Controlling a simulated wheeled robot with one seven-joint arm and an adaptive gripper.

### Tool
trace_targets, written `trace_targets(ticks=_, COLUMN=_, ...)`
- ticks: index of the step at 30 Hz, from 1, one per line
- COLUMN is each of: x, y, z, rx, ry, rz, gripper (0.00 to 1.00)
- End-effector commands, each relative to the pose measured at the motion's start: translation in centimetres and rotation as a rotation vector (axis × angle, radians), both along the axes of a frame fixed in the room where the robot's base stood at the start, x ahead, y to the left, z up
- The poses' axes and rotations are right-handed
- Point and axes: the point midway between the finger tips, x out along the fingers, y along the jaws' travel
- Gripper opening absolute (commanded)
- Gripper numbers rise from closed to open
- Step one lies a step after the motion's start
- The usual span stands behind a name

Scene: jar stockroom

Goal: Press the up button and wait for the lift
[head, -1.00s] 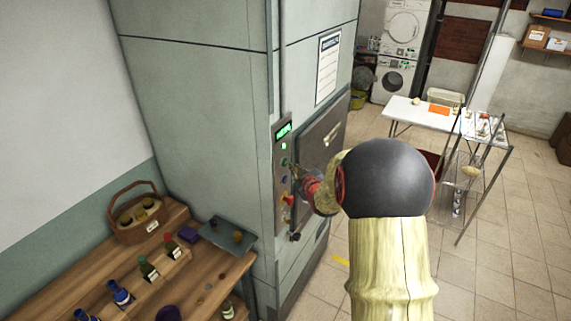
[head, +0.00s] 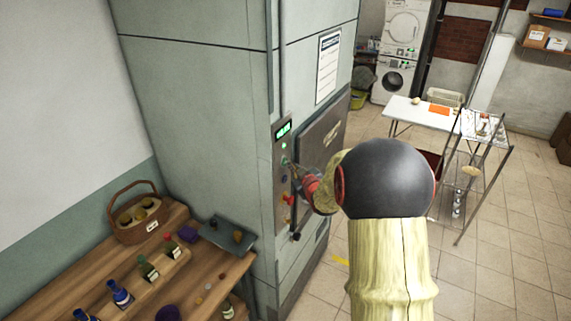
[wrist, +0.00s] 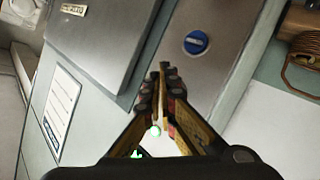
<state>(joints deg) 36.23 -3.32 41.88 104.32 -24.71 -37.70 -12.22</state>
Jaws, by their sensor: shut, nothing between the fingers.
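The lift's steel button panel (head: 282,185) is set in the grey-green cabinet, left of a dark hatch door (head: 320,140). A lit green display (head: 283,130) tops the panel, with several buttons below, among them an orange-red one (head: 287,199). In the wrist view the fingertips (wrist: 163,68) lie over the panel close to a blue button (wrist: 196,42). Which button is the up button, and whether the tips touch one, I cannot tell.
A wooden bench (head: 200,285) with bottles and a wicker basket (head: 138,215) stands at lower left. A black knob (head: 295,236) sticks out below the panel. A wire rack (head: 475,170) and white table (head: 405,112) stand at right. Tiled floor is clear at lower right.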

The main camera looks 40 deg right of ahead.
Motion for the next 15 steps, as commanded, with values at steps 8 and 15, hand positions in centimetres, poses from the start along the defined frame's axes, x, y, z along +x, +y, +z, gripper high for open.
trace_targets(ticks=8, x=0.51, y=0.27, z=-0.06, rx=0.000, ry=0.000, rz=0.001, gripper=0.00)
trace_targets(ticks=15, x=0.51, y=0.24, z=0.01, rx=0.000, ry=0.000, rz=0.000, gripper=0.00)
